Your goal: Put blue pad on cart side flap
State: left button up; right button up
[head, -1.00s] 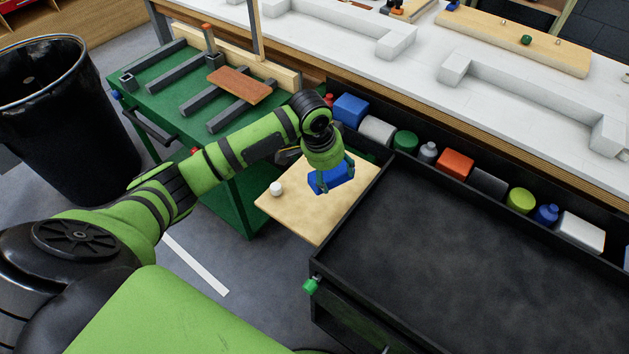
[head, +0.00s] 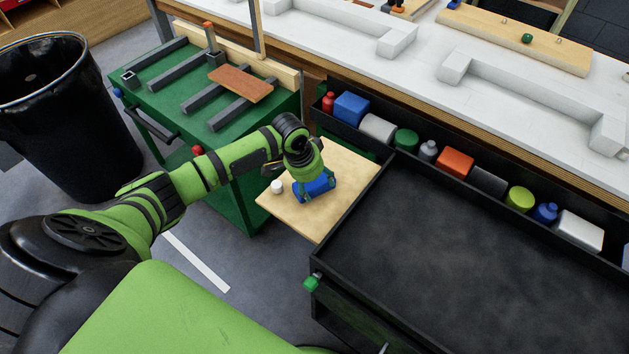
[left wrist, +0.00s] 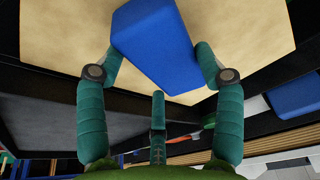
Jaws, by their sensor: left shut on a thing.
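The blue pad (left wrist: 155,45) is a blue block between the fingers of my left gripper (head: 314,188). My left gripper is shut on it. The left wrist view shows a green finger on each side of the pad, with the fingers of the gripper (left wrist: 160,65) against its sides. The cart side flap (head: 345,185) is a light wooden board beside the black cart. The pad is over the middle of the flap, low down; I cannot tell whether it touches the board. The flap also shows in the left wrist view (left wrist: 70,30). My right gripper is not in view.
The black cart tray (head: 480,255) is bare. A trough (head: 330,121) along its back holds several blocks and bottles. A green clamp cart (head: 150,90) stands to the left.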

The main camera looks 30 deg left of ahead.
pick_arm(q)
jog(key=o, duration=1.1)
jog(key=shift+o, duration=0.2)
jog(key=v, duration=1.2)
